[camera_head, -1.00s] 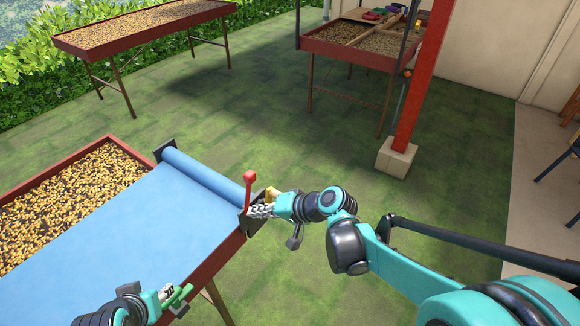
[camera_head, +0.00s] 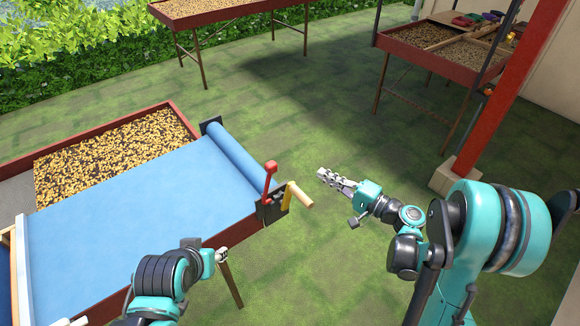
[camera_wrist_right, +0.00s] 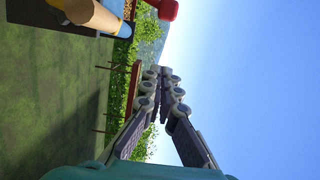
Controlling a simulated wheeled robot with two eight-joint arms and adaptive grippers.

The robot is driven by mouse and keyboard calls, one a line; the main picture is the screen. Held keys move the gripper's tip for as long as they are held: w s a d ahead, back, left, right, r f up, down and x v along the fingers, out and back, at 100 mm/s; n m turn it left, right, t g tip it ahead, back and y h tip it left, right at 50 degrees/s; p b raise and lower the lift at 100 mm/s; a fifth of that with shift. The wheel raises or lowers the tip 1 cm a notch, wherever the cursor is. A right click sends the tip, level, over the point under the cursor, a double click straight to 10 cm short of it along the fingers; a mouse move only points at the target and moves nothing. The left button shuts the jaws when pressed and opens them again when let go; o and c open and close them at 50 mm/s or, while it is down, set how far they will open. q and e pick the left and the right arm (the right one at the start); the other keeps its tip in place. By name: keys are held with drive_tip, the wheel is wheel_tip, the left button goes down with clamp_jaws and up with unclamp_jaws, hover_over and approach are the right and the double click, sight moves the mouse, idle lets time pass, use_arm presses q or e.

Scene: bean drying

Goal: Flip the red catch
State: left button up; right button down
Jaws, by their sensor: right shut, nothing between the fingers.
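The red catch (camera_head: 268,181) is a short lever with a round knob, standing nearly upright on the dark bracket at the right end of the blue roller. Its red knob (camera_wrist_right: 166,8) also shows at the top of the right wrist view. Beside it is a crank with a yellow arm and wooden handle (camera_head: 300,195). My right gripper (camera_head: 323,175) is shut and empty, in the air to the right of the crank, apart from it and the catch. My left gripper (camera_head: 222,255) is by the bed's front edge; its fingers are too small to read.
A blue cover (camera_head: 150,195) lies over part of the red-framed bean bed. Another bean table (camera_head: 240,13) stands at the back. A sorting table (camera_head: 425,62) and a red post (camera_head: 510,90) stand at the right. Grass around my right gripper is clear.

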drive_tip(key=w+a+b, duration=0.1)
drive_tip(key=a, duration=0.2)
drive_tip(key=w+a, duration=0.2)
drive_tip(key=a, duration=0.1)
drive_tip(key=w+a+b, duration=0.1)
drive_tip(key=a, duration=0.3)
drive_tip(key=shift+w+f+b, duration=0.1)
drive_tip(key=shift+w+b, duration=0.2)
drive_tip(key=shift+w, duration=0.1)
drive_tip(key=shift+s+a, duration=0.35)
drive_tip(key=shift+a, duration=0.1)
drive_tip(key=shift+a, duration=0.1)
drive_tip(key=s+a+r+n+h+p, duration=0.1)
drive_tip(key=s+a+n+h+p, duration=0.1)
drive_tip(key=s+a+n, duration=0.5)
drive_tip(key=shift+a+r+n, duration=0.3)
drive_tip(key=shift+a+r, duration=0.05)
drive_tip(key=shift+a, duration=0.75)
